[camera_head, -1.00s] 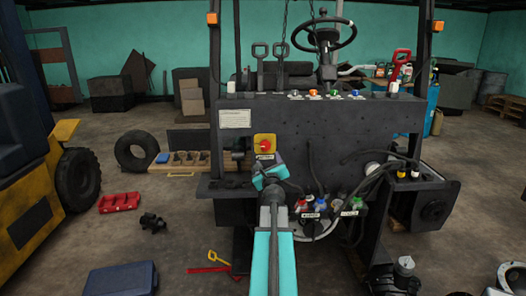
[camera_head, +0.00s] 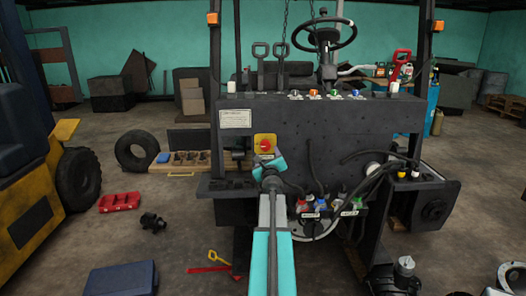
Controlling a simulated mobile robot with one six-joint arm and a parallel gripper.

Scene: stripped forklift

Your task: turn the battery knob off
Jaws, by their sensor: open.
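The battery knob (camera_head: 265,145) is a red round knob on a yellow square plate on the dark grey front panel (camera_head: 340,130) of the stripped forklift. My arm reaches up from the bottom centre in the camera_head view. My gripper (camera_head: 268,161) is open, just below the knob and in front of the panel. It covers the lower edge of the yellow plate and the label under it. I cannot tell whether the fingers touch the knob. The knob's red face still shows above the gripper.
Hoses and coloured connectors (camera_head: 322,203) sit on the panel just right of my arm. A red tray (camera_head: 119,202) and a blue case (camera_head: 120,278) lie on the floor.

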